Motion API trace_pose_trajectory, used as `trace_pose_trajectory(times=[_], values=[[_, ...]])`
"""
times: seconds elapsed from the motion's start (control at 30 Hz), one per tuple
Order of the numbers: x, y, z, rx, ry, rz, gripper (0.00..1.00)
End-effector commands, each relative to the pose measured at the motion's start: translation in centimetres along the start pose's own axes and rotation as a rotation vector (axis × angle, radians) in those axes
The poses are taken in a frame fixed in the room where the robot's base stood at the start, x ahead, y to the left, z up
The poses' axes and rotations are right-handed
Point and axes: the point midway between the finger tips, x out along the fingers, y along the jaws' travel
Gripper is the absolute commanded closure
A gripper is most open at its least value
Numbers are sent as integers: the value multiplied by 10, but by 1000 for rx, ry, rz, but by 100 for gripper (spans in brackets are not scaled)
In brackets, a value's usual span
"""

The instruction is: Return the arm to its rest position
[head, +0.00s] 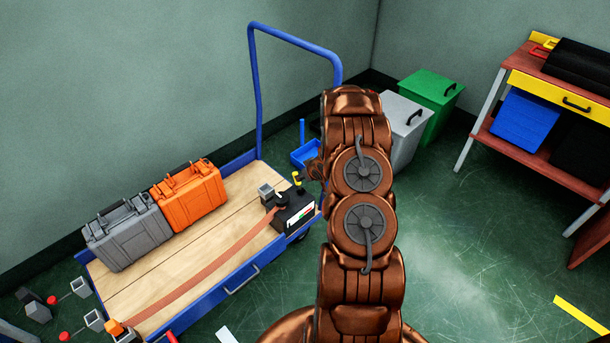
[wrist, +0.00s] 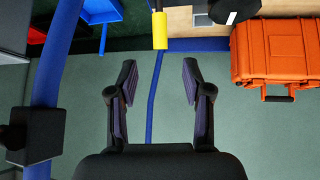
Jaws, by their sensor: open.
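My copper-coloured arm (head: 362,215) stands nearly upright in the middle of the head view, with its upper links bent at the top. My gripper (wrist: 159,80) shows in the wrist view, with its two dark fingers wide apart and nothing between them. In the head view the gripper is hidden behind the arm links. Beyond the fingertips in the wrist view is a yellow-ended rod (wrist: 160,31), apart from the fingers.
A blue-framed cart (head: 240,283) stands left of the arm, carrying a grey case (head: 128,236), an orange case (head: 191,197) and a black device (head: 293,212). Grey (head: 402,125) and green (head: 432,92) bins and a workbench (head: 518,62) stand to the right. Floor at lower right is mostly clear.

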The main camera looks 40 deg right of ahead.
Motion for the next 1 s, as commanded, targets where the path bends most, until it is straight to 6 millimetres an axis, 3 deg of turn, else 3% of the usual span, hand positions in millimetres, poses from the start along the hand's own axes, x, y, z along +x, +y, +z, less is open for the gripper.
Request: trace_pose_trajectory(times=[0.47, 0.67, 1.0], values=[[-7, -1, -7, -7, -14, 11, 50], [-40, -9, -28, -29, -87, 57, 50], [-118, -39, -55, -45, -237, 131, 50]])
